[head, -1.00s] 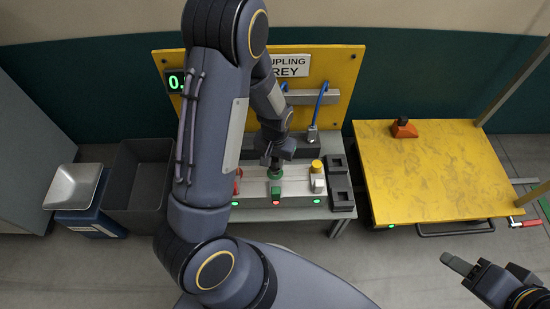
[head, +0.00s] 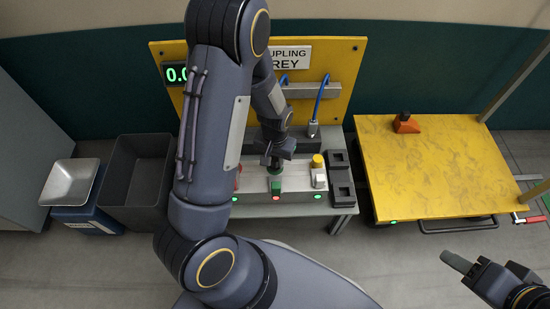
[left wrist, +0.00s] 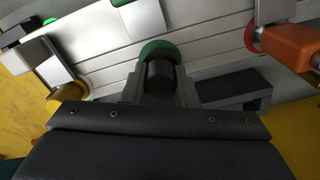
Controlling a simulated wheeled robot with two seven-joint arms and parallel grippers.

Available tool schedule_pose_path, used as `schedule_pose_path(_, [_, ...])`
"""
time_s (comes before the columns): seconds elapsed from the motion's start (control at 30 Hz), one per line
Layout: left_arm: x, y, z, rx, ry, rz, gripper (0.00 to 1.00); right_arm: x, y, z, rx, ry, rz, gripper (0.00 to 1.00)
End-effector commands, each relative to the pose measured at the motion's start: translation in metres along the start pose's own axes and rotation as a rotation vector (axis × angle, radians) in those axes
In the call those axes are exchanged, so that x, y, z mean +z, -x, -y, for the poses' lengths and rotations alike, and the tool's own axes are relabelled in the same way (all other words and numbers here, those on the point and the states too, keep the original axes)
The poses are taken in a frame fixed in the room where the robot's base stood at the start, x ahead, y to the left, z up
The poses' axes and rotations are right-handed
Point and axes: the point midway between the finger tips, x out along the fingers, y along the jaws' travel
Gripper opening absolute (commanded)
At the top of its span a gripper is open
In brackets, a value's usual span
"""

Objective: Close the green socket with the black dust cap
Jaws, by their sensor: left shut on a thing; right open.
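The green socket (head: 275,170) is in the middle of the light grey console. In the left wrist view it shows as a green ring (left wrist: 160,47) just beyond the fingertips. My left gripper (head: 275,160) is over this socket, with its fingers on both sides of the black dust cap (left wrist: 160,80). The cap is at the green ring and covers its middle; I cannot tell whether it is fully seated. A small green block (head: 276,185) is on the console in front of the socket. My right gripper (head: 482,270) is open and empty at the lower right.
A yellow-capped socket (head: 318,161) stands right of the green one, and a red part (head: 237,180) left of it. Dark square holders (head: 341,182) lie at the console's right. A yellow table (head: 435,170) bears an orange block (head: 405,124). A dark bin (head: 138,172) stands left.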

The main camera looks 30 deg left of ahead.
Motion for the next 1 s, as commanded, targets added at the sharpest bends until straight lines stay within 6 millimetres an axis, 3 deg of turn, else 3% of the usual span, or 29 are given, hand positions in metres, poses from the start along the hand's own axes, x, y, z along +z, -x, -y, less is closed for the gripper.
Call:
schedule_pose_path(0.9, [0.0, -0.0097, 0.0, 0.0, 0.0, 0.0, 0.04, 0.0029, -0.0057, -0.0026, 0.0, 0.0, 0.0, 0.49])
schedule_pose_path(0.93, [0.0, -0.0097, 0.0, 0.0, 0.0, 0.0, 0.3, 0.0029, -0.0057, -0.0026, 0.0, 0.0, 0.0, 0.49])
schedule_pose_path(1.0, [0.0, -0.0097, 0.0, 0.0, 0.0, 0.0, 0.39, 0.0029, -0.0057, -0.0026, 0.0, 0.0, 0.0, 0.49])
